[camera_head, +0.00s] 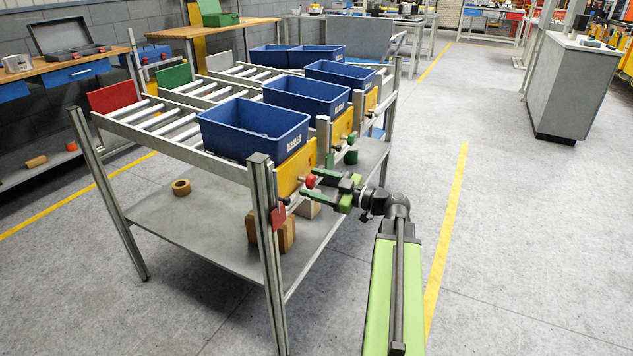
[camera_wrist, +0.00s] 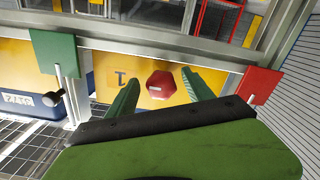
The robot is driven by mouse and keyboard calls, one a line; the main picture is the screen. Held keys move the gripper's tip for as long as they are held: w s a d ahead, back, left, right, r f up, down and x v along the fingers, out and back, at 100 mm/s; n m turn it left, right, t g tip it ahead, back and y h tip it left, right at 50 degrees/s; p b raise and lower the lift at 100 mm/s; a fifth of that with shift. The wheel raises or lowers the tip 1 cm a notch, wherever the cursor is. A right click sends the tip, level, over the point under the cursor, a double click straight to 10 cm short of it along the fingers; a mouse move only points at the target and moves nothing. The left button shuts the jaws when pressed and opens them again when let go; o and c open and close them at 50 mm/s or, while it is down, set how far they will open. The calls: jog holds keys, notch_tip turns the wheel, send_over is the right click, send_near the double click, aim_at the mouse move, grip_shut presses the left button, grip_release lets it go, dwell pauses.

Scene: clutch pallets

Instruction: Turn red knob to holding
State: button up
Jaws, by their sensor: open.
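The red knob (camera_wrist: 160,85) is a rounded, many-sided knob on a yellow plate at the end of the nearest roller lane. It also shows in the head view (camera_head: 310,181), just left of my fingertips. My gripper (camera_wrist: 157,88) has its two green fingers apart, one on each side of the knob as seen in the wrist view. In the head view my gripper (camera_head: 312,188) reaches to the knob from the right. I cannot tell whether the fingers touch it. A pale mark shows on the knob's face; I cannot read which setting it points to.
A green plate (camera_wrist: 55,55) with a black-tipped pin stands left of the knob, and a red plate (camera_wrist: 261,84) stands right. Blue bins (camera_head: 255,128) sit on the roller rack. A wooden block (camera_head: 284,232) lies on the lower shelf.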

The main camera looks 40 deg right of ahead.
jog(key=v, duration=1.7)
